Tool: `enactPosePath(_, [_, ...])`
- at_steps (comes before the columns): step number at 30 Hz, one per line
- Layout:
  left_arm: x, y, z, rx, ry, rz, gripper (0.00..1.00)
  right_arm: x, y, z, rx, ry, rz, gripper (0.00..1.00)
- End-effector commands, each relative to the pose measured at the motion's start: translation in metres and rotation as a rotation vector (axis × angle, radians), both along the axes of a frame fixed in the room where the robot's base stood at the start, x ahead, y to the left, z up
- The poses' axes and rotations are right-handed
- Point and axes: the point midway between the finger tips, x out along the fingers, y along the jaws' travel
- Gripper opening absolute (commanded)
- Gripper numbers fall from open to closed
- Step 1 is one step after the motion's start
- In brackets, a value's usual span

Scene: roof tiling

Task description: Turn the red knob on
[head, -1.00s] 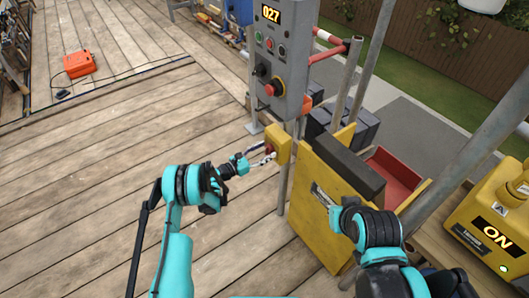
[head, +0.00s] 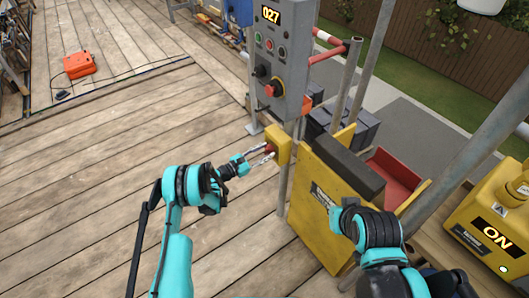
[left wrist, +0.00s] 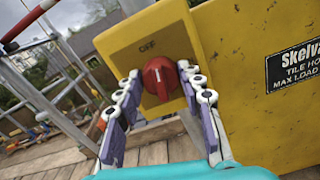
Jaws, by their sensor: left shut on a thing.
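The red knob (left wrist: 160,76) sits on the face of a small yellow switch box (left wrist: 130,35), with the word OFF printed above it. In the head view the yellow box (head: 283,147) is fixed beside the hoist's yellow side panel. My left gripper (head: 268,154) reaches it from the left. In the left wrist view its two fingers (left wrist: 157,82) stand on either side of the knob and are shut on it. My right arm (head: 372,228) shows at the lower right; its gripper's fingers are not visible.
A grey control panel (head: 282,50) reading 027, with buttons and a red emergency knob, stands above the box. The yellow hoist panel (head: 315,205) is close on the right. A yellow unit (head: 495,215) reads ON.

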Motion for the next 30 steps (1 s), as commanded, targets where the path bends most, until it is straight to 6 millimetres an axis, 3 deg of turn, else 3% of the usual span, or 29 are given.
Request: enactPosePath(30, [-0.0028,-0.0021,-0.0031,0.563,-0.775,-0.001,0.09,-0.0001,0.0,-0.0001,0.0,0.0,0.0,0.0])
